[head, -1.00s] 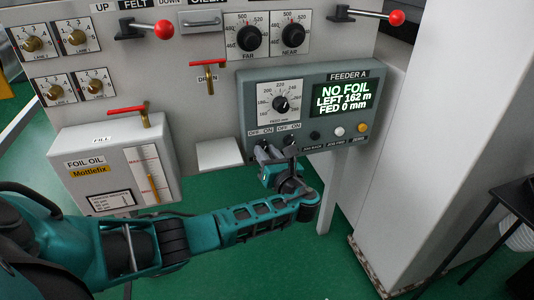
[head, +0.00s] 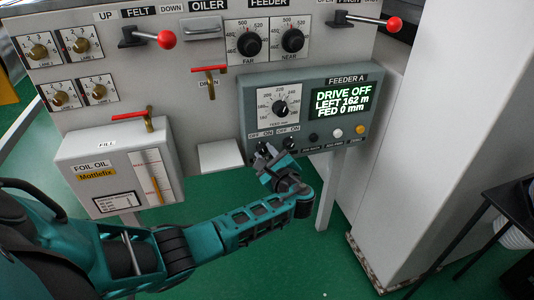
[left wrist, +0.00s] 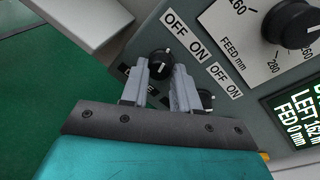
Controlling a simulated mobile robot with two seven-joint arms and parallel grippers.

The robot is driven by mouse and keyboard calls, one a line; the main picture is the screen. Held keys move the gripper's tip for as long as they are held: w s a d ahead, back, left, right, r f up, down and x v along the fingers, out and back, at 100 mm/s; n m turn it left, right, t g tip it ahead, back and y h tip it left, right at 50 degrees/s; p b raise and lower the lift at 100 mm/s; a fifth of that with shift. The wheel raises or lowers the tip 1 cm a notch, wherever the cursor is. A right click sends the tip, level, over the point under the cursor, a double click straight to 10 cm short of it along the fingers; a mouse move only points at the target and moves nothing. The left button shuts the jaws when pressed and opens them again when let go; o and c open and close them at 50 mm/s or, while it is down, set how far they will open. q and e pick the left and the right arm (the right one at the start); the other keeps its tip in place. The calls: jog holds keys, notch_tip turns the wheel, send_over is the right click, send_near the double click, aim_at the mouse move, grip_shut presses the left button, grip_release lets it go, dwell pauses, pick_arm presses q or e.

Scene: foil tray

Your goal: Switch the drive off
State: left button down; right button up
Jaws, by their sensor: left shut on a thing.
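The feeder control box (head: 330,80) carries two small black OFF/ON switches. Its green display (head: 342,103) reads DRIVE OFF, LEFT 162 m, FED 0 mm. My left gripper (head: 264,150) is at the left switch, below its OFF ON label. In the left wrist view the fingers are shut on that switch's black knob (left wrist: 160,61). The knob's white mark points up toward OFF. The right switch (head: 288,143) stands beside the fingers; its knob (left wrist: 206,98) is partly behind a finger in the wrist view. The lettering under the switches is mostly hidden. My right gripper is not in view.
A feed dial (head: 280,106) sits above the switches. Black, white and amber buttons (head: 361,129) line the box's lower right. The foil oil tank (head: 115,165) with a red-handled tap stands left. A white cabinet (head: 430,150) is at right. Green floor is open below.

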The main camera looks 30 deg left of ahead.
pick_arm(q)
jog(key=shift+n, duration=1.1)
jog(key=shift+h, duration=0.3)
jog(key=c, duration=0.8)
grip_release()
jog(key=shift+c, duration=0.2)
jog(key=p+v, duration=0.3)
jog(key=v, duration=1)
jog(key=shift+a+f, duration=0.1)
jog(key=shift+f, duration=0.05)
